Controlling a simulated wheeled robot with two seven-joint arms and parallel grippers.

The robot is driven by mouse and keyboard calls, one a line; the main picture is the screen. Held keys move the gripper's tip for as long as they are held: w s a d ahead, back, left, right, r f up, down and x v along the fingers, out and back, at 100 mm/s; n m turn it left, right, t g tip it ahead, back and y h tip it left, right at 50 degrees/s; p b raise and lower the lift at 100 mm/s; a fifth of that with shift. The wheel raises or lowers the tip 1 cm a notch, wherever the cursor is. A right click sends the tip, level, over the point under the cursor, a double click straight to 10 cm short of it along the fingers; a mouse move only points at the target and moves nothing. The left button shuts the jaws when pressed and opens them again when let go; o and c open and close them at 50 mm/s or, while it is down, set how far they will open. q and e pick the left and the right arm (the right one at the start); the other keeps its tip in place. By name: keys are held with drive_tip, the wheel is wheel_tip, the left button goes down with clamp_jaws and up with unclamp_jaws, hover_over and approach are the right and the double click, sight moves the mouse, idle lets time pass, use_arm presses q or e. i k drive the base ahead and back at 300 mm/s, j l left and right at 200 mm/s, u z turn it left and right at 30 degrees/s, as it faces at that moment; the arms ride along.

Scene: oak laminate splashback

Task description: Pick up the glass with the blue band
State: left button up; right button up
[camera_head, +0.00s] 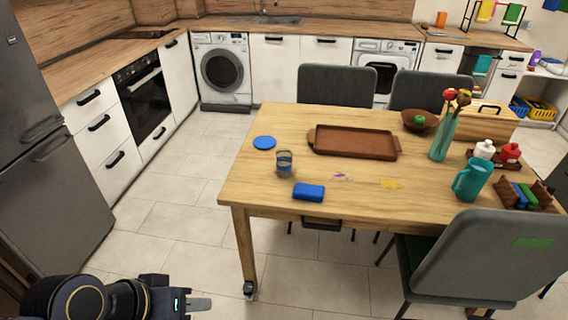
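The glass with the blue band (284,162) stands upright on the wooden table (262,190), near its left end. It is clear, with a blue band around its lower part. My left gripper (200,304) is low at the bottom left of the head view, over the floor and well short of the table. It is seen from the side, so I cannot tell whether its fingers are open or shut. Nothing shows between them. My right gripper is not in view.
Near the glass are a blue disc (264,142), a blue block (308,191) and a brown tray (354,153). A teal pitcher (471,181) and a vase (443,138) stand to the right. A grey chair (478,252) is at the front right. Floor left of the table is clear.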

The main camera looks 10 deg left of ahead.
sight(284, 156)
drive_tip(key=i+j+u, duration=0.15)
drive_tip(key=i+u, duration=0.2)
drive_tip(key=i, duration=0.15)
drive_tip(key=i+u, duration=0.35)
drive_tip(key=i+l+u, duration=0.1)
drive_tip(key=i+u, duration=0.25)
drive_tip(key=i, duration=0.25)
